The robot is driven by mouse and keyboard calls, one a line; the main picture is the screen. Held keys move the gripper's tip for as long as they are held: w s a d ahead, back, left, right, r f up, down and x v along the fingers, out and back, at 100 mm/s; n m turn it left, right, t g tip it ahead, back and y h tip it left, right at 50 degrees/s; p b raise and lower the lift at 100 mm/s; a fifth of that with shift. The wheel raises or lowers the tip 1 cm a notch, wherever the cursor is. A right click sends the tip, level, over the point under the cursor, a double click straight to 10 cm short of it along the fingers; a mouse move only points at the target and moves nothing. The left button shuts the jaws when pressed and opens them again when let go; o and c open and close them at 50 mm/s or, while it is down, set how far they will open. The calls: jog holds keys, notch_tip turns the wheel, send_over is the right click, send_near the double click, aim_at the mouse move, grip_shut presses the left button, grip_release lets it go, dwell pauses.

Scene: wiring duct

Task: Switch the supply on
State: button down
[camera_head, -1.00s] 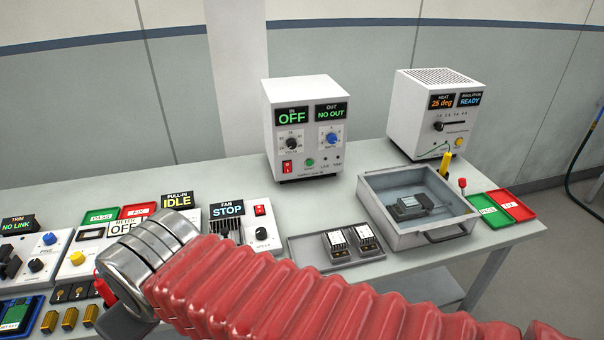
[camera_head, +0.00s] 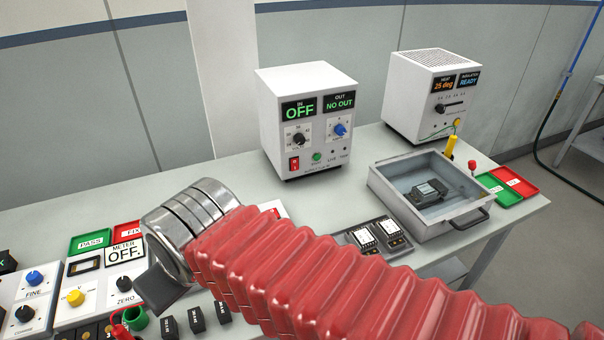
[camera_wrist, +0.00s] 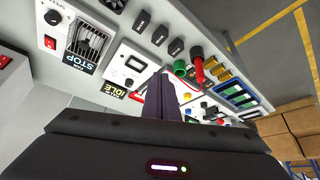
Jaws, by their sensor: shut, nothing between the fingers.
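The supply (camera_head: 308,128) is a white box at the back of the bench, with displays reading IN OFF and OUT NO OUT. Its red rocker switch (camera_head: 294,164) is at the lower left of its front, beside a green button (camera_head: 317,157). My gripper (camera_head: 155,290) is left of and nearer than the supply, apart from it, partly behind my wrist. In the wrist view my gripper (camera_wrist: 160,92) is shut and empty above the panels. A red switch (camera_wrist: 6,62) on a pale box shows at that view's left edge; I cannot tell whether it is the supply's.
A heater box (camera_head: 432,98) stands right of the supply. A metal tray (camera_head: 385,190) with a dark part is in front of it. The fan panel (camera_wrist: 75,60), reading STOP, has its own red switch (camera_wrist: 50,42). Bare bench lies before the supply.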

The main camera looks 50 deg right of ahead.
jog(key=shift+w, duration=0.1)
jog(key=w+d+f+n+t+h, duration=0.15)
jog(key=w+d, duration=0.25)
jog(key=d, duration=0.5)
jog(key=w+d+f+n+t+h, duration=0.1)
jog(key=w+d+f+n+h, duration=0.2)
jog(key=d, duration=0.6)
jog(key=w+d+f+n+t+h, duration=0.1)
jog(key=w+d+f, duration=0.1)
jog(key=w+d, duration=0.5)
jog(key=s+d+f+n, duration=0.1)
jog(key=d, duration=0.3)
jog(key=s+d+f+n+t+h, duration=0.1)
jog(key=d, duration=0.3)
jog(key=s+d+f+n+t, duration=0.1)
jog(key=s+d+f, duration=0.1)
jog(key=d, duration=0.2)
jog(key=s+d+f+n+t, duration=0.1)
jog(key=s, duration=0.1)
jog(key=s+d+f+n+h, duration=0.1)
jog(key=s+d, duration=0.1)
jog(key=s, duration=0.1)
jog(key=s+d+f+n+t+h, duration=0.1)
jog(key=s+d, duration=0.1)
jog(key=shift+s+d+f+t, duration=0.25)
jog(key=shift+s+t, duration=0.05)
jog(key=shift+t, duration=0.05)
jog(key=shift+s+d+n, duration=0.1)
jog(key=shift+s+n, duration=0.15)
jog(key=shift+s, duration=0.25)
